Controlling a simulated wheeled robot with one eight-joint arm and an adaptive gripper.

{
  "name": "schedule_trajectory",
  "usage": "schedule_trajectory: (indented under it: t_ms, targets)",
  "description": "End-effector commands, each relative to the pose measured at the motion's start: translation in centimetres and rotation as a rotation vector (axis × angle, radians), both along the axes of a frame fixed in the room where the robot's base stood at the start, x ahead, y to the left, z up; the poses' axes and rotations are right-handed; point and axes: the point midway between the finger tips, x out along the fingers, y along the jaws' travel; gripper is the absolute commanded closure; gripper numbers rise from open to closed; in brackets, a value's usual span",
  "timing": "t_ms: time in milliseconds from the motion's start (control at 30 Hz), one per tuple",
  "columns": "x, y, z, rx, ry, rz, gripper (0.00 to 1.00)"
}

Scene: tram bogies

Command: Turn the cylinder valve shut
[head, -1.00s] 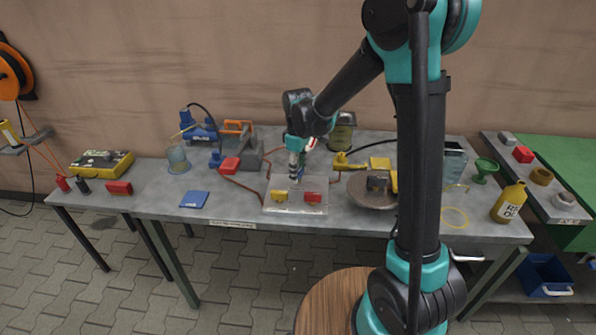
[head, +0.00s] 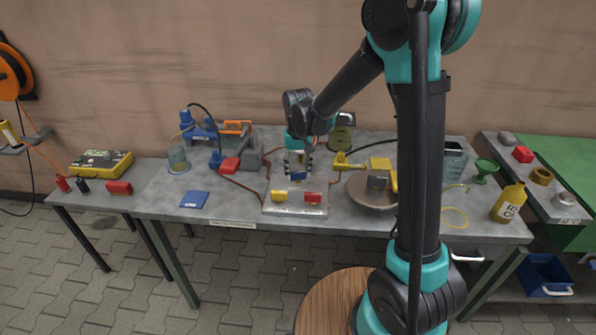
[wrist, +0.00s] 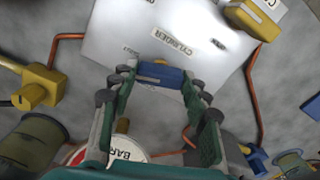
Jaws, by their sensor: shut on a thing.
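The valve panel (head: 295,209) is a pale plate on the bench; in the wrist view a label reading CYLINDER is on the plate (wrist: 120,35). The cylinder valve's blue handle (wrist: 160,76) lies crosswise just below that label, and it also shows in the head view (head: 298,177). My gripper (wrist: 160,82) is shut on the blue handle, with a fingertip at each end. The fingers point down at the panel in the head view (head: 298,167). The valve's stem is hidden. A round gauge marked BAR (wrist: 125,149) is partly hidden behind my gripper.
Copper pipes (wrist: 253,90) run on both sides. A yellow fitting (wrist: 38,88) and a round turntable (head: 357,197) stand nearby. The bench front left is clear around a blue pad (head: 194,199).

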Motion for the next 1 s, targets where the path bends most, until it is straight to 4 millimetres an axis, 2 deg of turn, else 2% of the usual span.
schedule_trajectory:
  t_ms: [400,1000]
  targets:
    - [0.04,0.0,0.02,0.0,-0.001,-0.254,0.83]
    - [0.04,0.0,0.02,0.0,-0.001,-0.319,0.83]
